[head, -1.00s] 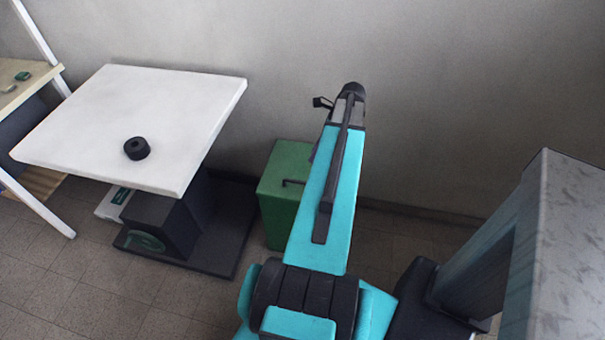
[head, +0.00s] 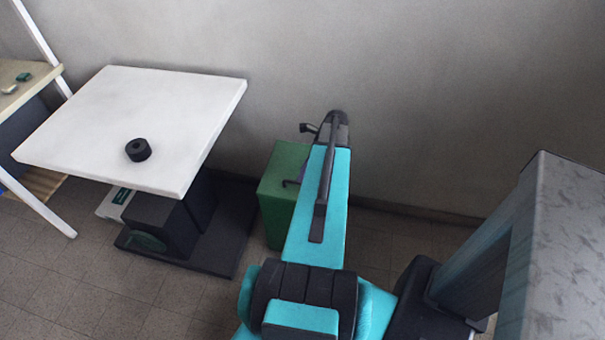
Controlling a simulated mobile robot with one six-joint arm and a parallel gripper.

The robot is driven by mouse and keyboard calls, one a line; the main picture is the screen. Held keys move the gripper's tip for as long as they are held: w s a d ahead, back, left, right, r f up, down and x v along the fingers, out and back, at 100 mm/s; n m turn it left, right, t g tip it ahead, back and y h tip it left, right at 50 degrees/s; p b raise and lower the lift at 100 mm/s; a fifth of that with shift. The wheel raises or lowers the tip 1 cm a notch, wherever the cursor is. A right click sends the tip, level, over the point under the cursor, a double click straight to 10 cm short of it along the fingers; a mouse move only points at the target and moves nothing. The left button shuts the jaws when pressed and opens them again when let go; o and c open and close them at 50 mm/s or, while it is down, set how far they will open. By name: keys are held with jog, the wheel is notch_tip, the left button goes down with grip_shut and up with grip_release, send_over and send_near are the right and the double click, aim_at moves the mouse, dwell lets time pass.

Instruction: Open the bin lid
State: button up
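The green bin (head: 278,205) stands on the floor against the wall, right of the white table. Its lid (head: 287,158) looks shut, and a small dark handle (head: 291,183) shows on it. My teal arm covers the bin's right side. The end of my arm is above and to the right of the bin in the picture. A small dark part of my gripper (head: 309,128) sticks out to the left there. The fingers are mostly hidden behind the arm, so their opening does not show.
A white table (head: 95,110) with a black roll-like object (head: 138,149) stands at left on a dark pedestal. A wooden shelf (head: 20,90) is at the far left. A grey marbled-top structure (head: 575,230) stands at right. The wall is close behind the bin.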

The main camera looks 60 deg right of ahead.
jog(key=shift+x, duration=1.85)
